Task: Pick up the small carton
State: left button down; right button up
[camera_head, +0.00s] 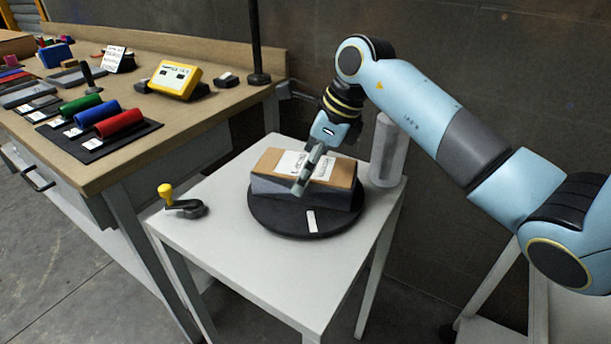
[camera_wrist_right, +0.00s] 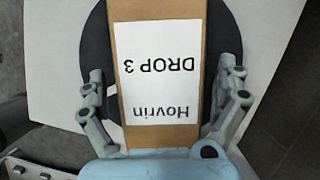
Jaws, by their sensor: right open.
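The small carton (camera_head: 333,172) is a brown-topped box with grey sides and a white label. It lies on a black round turntable (camera_head: 275,222) on a small white table. My right gripper (camera_head: 308,178) is above the carton, pointing down at it. In the right wrist view the carton (camera_wrist_right: 208,50) shows its label reading "Hovrin DROP 3" upside down. There the fingers of my right gripper (camera_wrist_right: 165,88) are open, one on each side of the carton. I cannot tell whether they touch it. My left gripper is not in view.
On the white table (camera_head: 225,250) a yellow-knobbed dark tool (camera_head: 183,204) stands at left and a pale cylinder (camera_head: 388,150) at back right. A wooden workbench (camera_head: 190,118) at left holds coloured rolls, a yellow device (camera_head: 174,80) and a black post (camera_head: 256,40).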

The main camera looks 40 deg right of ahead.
jog(key=shift+w+a+f, duration=0.15)
jog(key=shift+w+f, duration=0.1)
jog(key=shift+f, duration=0.4)
jog(key=c, duration=1.3)
jog(key=shift+c, duration=0.9)
jog(key=shift+r, duration=0.1)
